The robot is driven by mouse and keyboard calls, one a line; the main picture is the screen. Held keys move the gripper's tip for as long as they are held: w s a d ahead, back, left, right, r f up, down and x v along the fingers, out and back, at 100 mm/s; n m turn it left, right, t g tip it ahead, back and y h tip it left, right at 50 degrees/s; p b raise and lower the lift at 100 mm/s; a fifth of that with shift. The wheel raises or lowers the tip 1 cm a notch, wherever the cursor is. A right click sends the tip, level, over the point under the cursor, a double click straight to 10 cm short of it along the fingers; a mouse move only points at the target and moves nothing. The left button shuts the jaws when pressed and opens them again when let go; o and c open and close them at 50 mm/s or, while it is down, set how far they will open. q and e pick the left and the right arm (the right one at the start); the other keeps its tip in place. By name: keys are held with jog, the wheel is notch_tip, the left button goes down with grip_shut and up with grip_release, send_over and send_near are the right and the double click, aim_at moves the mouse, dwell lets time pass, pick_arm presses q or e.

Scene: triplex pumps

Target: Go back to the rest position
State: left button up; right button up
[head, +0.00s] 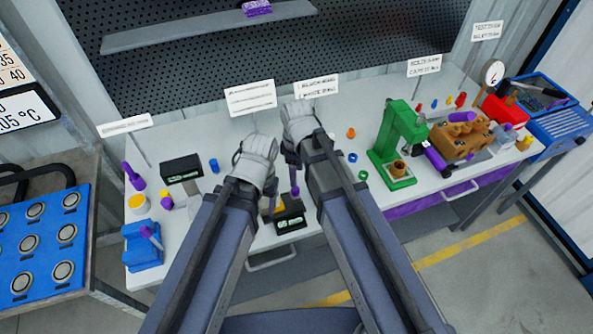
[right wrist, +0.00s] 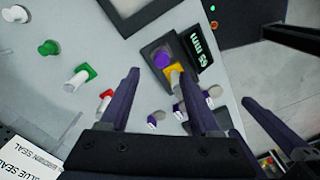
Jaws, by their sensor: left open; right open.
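My right gripper (right wrist: 156,72) is open in the right wrist view, its two dark purple fingers apart with nothing held between them. In the head view both arms reach forward over the bench (head: 328,222), close side by side. My left gripper (head: 269,192) is the lower one, and my right gripper (head: 294,186) is just beside it. The left one is open; its fingers are mostly hidden by its wrist and arm.
A green press (head: 400,140) and a brown pump block (head: 460,138) stand to the right. A blue holder (head: 142,247) is at left. Label signs (head: 251,97) stand behind the grippers. Small coloured parts lie around.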

dwell(0.3)
pick_arm(q)
notch_tip(320, 180, down, 2)
jog(key=shift+f+b, duration=0.15)
jog(key=shift+b, duration=0.95)
pick_arm(e)
jog(key=s+d+f+m+h, duration=0.1)
jog(key=s+f+m, duration=0.1)
jog(key=s+m, duration=0.8)
jog(key=shift+s+d, duration=0.2)
jog(key=shift+s, duration=0.05)
pick_arm(q)
jog(key=shift+d, duration=0.1)
pick_arm(e)
jog(key=shift+d, duration=0.1)
